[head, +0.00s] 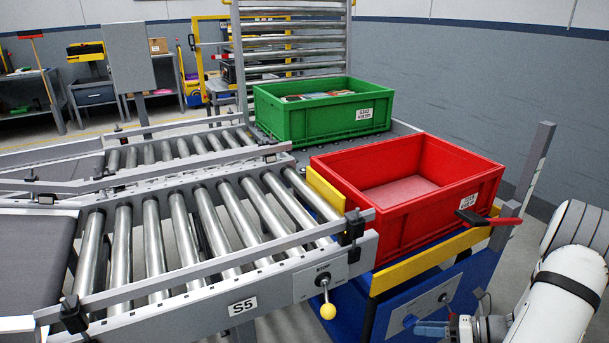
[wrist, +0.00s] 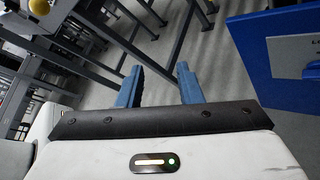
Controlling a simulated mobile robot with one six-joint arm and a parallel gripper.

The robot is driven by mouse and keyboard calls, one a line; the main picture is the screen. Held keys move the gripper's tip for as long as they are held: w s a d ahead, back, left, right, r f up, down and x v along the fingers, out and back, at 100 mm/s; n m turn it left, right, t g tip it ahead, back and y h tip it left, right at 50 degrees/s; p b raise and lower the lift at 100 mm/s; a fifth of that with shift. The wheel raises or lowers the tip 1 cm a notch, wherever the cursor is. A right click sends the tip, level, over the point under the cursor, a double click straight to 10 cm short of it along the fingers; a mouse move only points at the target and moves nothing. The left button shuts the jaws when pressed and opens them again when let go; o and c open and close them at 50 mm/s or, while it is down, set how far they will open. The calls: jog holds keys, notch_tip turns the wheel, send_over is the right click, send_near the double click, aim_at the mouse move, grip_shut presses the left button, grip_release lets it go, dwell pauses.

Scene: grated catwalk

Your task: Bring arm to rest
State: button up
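My gripper (wrist: 159,75) shows in the wrist view with its two blue fingers apart and nothing between them. Beyond the fingers are grey floor and dark metal frame legs. In the head view my white arm enters at the lower right. Blue finger parts of my gripper (head: 432,328) show low beside the blue base under the red crate, partly cut off by the frame's bottom edge. It touches nothing that I can make out.
A red empty crate (head: 336,208) sits by the roller conveyor (head: 205,238), on the blue stand (head: 450,298). A green crate (head: 275,120) holding several items stands behind it. A yellow-knobbed lever (head: 327,311) sticks out from the conveyor's front. A blue panel (wrist: 252,60) is right in the wrist view.

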jog(key=s+a+r+n+g+h+p, duration=0.1)
jog(key=s+a+r+n+h+p, duration=0.3)
jog(key=r+n, duration=0.6)
jog(key=s+a+r+n+g+h+p, duration=0.1)
jog(key=s+a+r+n+h+p, duration=0.3)
jog(key=r, duration=1.3)
jog(key=s+a+r+n+g+h+p, duration=0.1)
jog(key=s+a+r+n+h+p, duration=0.3)
jog(key=a+r+n+p, duration=0.5)
notch_tip(320, 180, up, 5)
jog(key=a+n, duration=0.2)
jog(key=n, duration=0.5)
jog(key=shift+s+f+n+g+h, duration=0.2)
jog(key=shift+n+g+h, duration=0.1)
jog(key=shift+n+h, duration=0.1)
